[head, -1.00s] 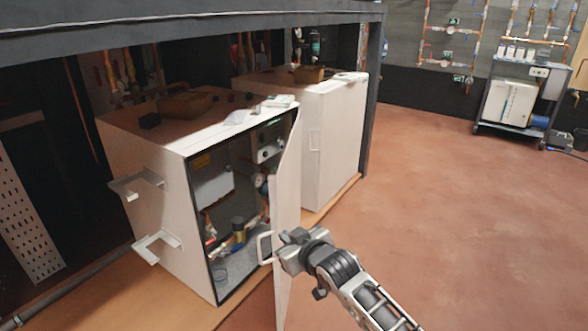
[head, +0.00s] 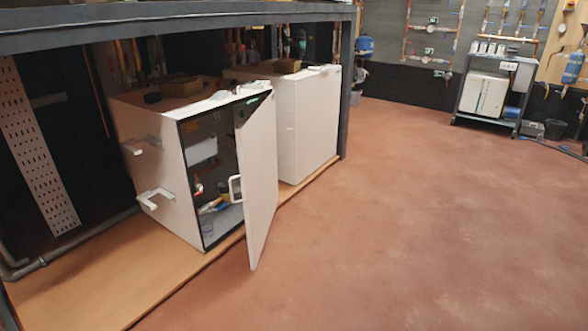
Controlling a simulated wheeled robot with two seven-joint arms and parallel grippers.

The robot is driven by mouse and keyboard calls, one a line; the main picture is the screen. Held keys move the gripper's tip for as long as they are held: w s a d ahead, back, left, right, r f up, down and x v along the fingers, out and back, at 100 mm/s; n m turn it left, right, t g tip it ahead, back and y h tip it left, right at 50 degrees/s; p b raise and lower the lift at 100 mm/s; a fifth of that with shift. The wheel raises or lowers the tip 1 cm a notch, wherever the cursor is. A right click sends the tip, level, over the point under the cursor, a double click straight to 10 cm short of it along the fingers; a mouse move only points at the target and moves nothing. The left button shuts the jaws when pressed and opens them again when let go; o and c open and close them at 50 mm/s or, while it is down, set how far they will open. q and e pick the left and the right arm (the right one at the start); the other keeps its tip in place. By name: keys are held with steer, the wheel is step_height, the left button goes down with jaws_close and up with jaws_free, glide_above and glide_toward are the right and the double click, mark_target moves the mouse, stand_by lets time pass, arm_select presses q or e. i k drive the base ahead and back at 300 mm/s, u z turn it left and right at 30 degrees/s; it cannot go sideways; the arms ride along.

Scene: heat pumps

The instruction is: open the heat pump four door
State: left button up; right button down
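A white heat pump cabinet (head: 163,180) stands on a wooden board at the left, under a dark bench. Its white door (head: 260,180) is swung outward and stands ajar at the right side of the opening. A white handle (head: 235,188) is on the door, and no gripper touches it. Pipes and fittings show inside the cabinet (head: 212,180). I cannot tell from a label which number this heat pump is. Neither of my grippers is in view.
A second white cabinet (head: 312,120) stands behind the door, closed. Brackets (head: 155,198) stick out of the first cabinet's left side. A wheeled cart (head: 490,92) stands at the back right. The reddish floor (head: 420,210) in front and to the right is clear.

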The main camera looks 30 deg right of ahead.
mark_target(256, 141)
steer(key=u, duration=0.55)
steer(key=i, duration=2.2)
steer(key=z, duration=1.6)
steer(key=i, duration=0.5)
steer(key=z, duration=0.45)
